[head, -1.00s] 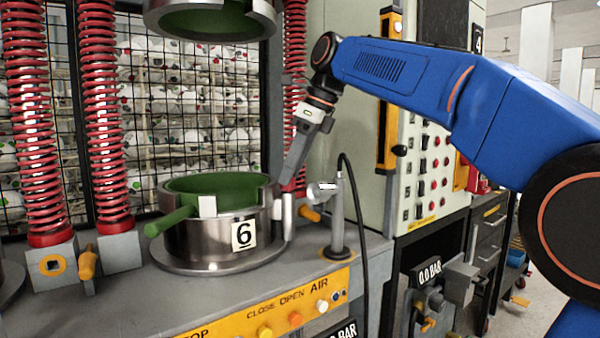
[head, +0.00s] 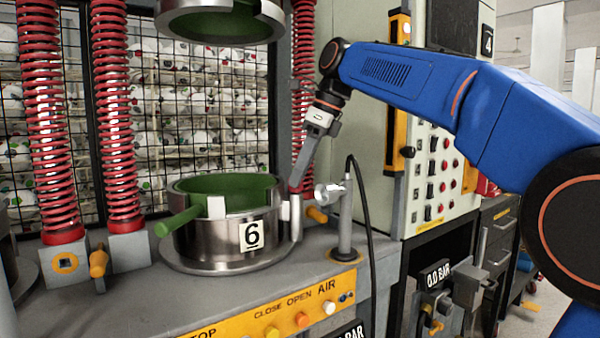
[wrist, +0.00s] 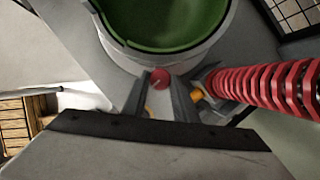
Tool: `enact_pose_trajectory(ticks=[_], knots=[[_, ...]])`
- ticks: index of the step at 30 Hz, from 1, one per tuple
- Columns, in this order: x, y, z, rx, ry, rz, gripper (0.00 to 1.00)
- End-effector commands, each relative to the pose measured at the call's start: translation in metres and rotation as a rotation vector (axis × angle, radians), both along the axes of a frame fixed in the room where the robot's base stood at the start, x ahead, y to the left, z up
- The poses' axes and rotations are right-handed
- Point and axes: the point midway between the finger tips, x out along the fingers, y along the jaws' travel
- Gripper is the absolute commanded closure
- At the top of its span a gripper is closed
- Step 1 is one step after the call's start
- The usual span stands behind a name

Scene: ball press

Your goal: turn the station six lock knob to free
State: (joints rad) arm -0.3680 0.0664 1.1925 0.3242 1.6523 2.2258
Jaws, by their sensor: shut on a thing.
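The station six mould (head: 225,238) is a steel ring with a green inside, a "6" plate (head: 252,236) and a green handle on its left. A round red knob (wrist: 160,78) sits just beside the mould's rim, and I take it as the lock knob. My gripper (head: 297,184) reaches down at the mould's right side. In the wrist view my gripper (wrist: 160,90) has its fingers on either side of the red knob, shut on it. In the head view the fingers mostly hide the knob. Its turned position cannot be read.
A red spring column (wrist: 265,82) and an orange knob (wrist: 196,95) stand close beside my fingers. A short post with a metal head (head: 344,215) and black hose is right of the mould. The upper mould half (head: 222,25) hangs above. Buttons (head: 302,320) line the front edge.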

Motion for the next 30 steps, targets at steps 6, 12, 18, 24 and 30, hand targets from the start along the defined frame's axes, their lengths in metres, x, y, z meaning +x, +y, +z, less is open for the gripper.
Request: enact_pose_trajectory(ticks=[6,12,18,24,30], knots=[[0.0028,-0.0001,0.0000,0.001,0.001,0.155,0.96],[0.0052,0.0000,-0.0002,0.002,0.000,0.340,0.96],[0.0067,0.0002,0.0003,0.001,-0.001,0.520,0.96],[0.0077,0.0010,0.0003,0.001,-0.001,0.669,0.96],[0.0088,0.0016,0.0001,0.002,-0.003,0.772,0.96]])
